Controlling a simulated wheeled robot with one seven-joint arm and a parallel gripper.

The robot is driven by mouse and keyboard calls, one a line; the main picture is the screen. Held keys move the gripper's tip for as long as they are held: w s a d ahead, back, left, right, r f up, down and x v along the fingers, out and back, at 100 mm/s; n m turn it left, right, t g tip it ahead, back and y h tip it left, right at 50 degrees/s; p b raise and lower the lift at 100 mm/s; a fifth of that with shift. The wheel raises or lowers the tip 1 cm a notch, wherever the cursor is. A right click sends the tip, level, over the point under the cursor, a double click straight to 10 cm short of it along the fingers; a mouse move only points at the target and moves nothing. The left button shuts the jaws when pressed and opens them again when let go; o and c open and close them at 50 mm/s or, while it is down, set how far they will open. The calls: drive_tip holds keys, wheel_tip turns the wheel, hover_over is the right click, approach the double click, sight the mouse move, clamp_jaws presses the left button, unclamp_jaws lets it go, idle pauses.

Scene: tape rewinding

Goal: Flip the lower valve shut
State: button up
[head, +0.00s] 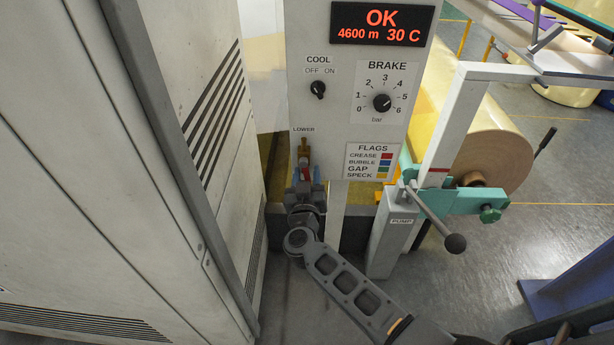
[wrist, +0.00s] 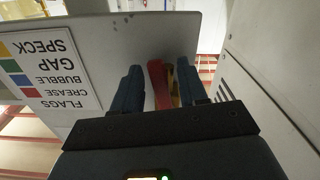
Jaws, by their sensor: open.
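The lower valve has a brass body (head: 303,146) under the LOWER label (head: 304,129), on the lower left of the grey panel. Its red handle (head: 306,173) hangs below the body, partly hidden by my gripper (head: 305,184). In the wrist view my gripper (wrist: 159,76) is open, and the red handle (wrist: 158,86) lies between its two fingers with yellow brass (wrist: 176,82) beside it. I cannot tell whether either finger touches the handle.
A tall grey cabinet (head: 215,130) stands close on the left. The panel carries the FLAGS card (head: 373,161), BRAKE dial (head: 382,102) and COOL switch (head: 317,89). A PUMP post (head: 390,240) with a ball-ended lever (head: 435,222) stands on the right.

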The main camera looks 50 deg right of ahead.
clamp_jaws()
idle(0.3)
